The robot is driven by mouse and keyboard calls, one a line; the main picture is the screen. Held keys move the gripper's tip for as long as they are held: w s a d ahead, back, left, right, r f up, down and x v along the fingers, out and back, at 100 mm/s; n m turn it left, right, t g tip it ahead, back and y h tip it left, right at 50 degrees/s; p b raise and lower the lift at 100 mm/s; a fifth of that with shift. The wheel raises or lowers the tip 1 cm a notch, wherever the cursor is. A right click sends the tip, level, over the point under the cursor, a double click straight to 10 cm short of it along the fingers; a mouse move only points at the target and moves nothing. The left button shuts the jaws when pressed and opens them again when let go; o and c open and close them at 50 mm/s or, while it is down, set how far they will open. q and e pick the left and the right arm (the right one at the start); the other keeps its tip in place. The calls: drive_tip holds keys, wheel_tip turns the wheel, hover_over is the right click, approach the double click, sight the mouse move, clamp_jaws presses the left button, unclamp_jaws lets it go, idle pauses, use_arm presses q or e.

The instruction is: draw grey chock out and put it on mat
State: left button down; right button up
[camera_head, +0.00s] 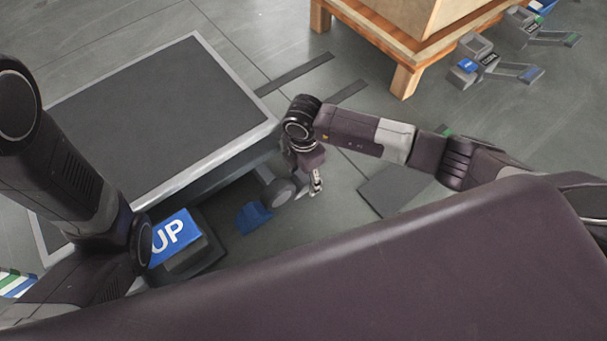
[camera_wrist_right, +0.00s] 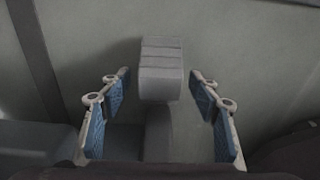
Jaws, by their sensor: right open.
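In the right wrist view a grey block with a ribbed top, seemingly the grey chock (camera_wrist_right: 160,70), stands between the open fingers of my right gripper (camera_wrist_right: 162,92). Gaps show on both sides, and neither blue pad visibly touches it. A rounded grey part, likely a wheel (camera_wrist_right: 158,135), adjoins it. In the head view my right gripper (camera_head: 316,184) is low beside the lift's wheel (camera_head: 278,192), and the chock is largely hidden there. A dark grey mat (camera_head: 395,187) lies bare on the floor to the right. My left gripper is not in view.
The lift's dark platform (camera_head: 160,110) fills the left. A blue wedge (camera_head: 253,217) sits by the wheel. A blue UP pedal (camera_head: 172,238) is at lower left. A wooden pallet (camera_head: 405,82) with a crate and several pedal units stand at the upper right.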

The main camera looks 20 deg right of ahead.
drive_tip(key=c, duration=1.5)
drive_tip(key=shift+w+d, duration=0.25)
drive_tip(key=shift+d, duration=0.4)
drive_tip(key=shift+w+d, duration=0.2)
drive_tip(key=shift+d, duration=0.45)
drive_tip(key=shift+w+d, duration=0.25)
drive_tip(key=shift+d, duration=0.4)
drive_tip(key=o, duration=1.5)
drive_tip(key=shift+c, duration=0.2)
drive_tip(key=shift+r, duration=0.1)
wheel_tip(320, 180, up, 12)
